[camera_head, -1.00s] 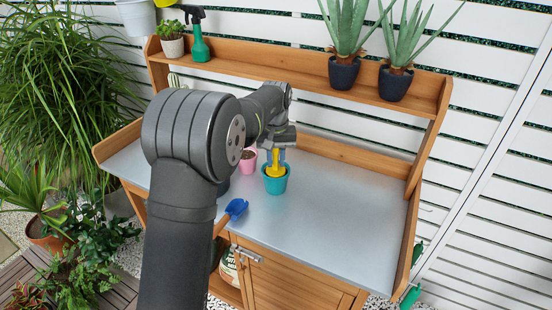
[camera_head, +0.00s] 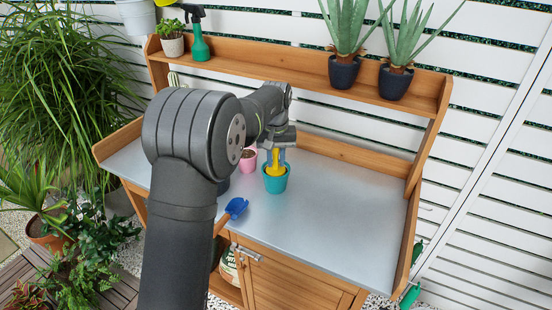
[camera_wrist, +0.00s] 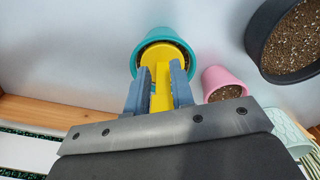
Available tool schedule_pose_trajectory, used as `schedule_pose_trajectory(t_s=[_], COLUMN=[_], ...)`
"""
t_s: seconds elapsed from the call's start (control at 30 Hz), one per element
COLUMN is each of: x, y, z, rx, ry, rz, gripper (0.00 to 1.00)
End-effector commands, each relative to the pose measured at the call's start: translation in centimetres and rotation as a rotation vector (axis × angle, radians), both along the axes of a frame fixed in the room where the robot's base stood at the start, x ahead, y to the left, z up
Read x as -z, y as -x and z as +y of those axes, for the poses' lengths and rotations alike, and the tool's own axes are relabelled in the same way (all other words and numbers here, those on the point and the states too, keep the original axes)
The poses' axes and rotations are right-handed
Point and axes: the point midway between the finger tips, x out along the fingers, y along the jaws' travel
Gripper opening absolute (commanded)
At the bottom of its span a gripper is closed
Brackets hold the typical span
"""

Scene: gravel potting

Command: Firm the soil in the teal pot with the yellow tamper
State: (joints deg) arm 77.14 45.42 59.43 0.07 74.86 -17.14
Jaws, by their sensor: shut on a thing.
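The teal pot (camera_head: 275,184) stands upright on the grey bench top, and its rim also shows in the wrist view (camera_wrist: 139,52). My gripper (camera_head: 276,158) is directly above the pot, pointing down. In the wrist view its two fingers (camera_wrist: 160,88) are shut on the yellow tamper (camera_wrist: 162,54). The tamper (camera_head: 275,169) reaches down inside the pot's rim, and its disc covers most of the opening. A thin dark ring of soil shows around the disc. Whether the disc presses on the soil is hard to tell.
A pink pot (camera_head: 248,160) with soil stands just left of the teal pot. A dark pot of soil (camera_wrist: 291,40) is beyond it, mostly behind my arm in the head view. A blue scoop (camera_head: 236,207) lies at the front edge. The bench top (camera_head: 335,210) is clear to the right.

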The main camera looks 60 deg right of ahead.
Motion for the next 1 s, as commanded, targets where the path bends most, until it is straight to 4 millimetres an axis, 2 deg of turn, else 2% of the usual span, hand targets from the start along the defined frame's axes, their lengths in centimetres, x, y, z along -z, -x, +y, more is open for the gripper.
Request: schedule_pose_trajectory(t_s=[0.57,1.0], x=[0.2,-3.3], y=[0.0,0.0], z=[0.1,0.0], rx=[0.000,0.000], ry=[-0.003,0.000], rz=[0.001,0.000], gripper=[0.00,0.00])
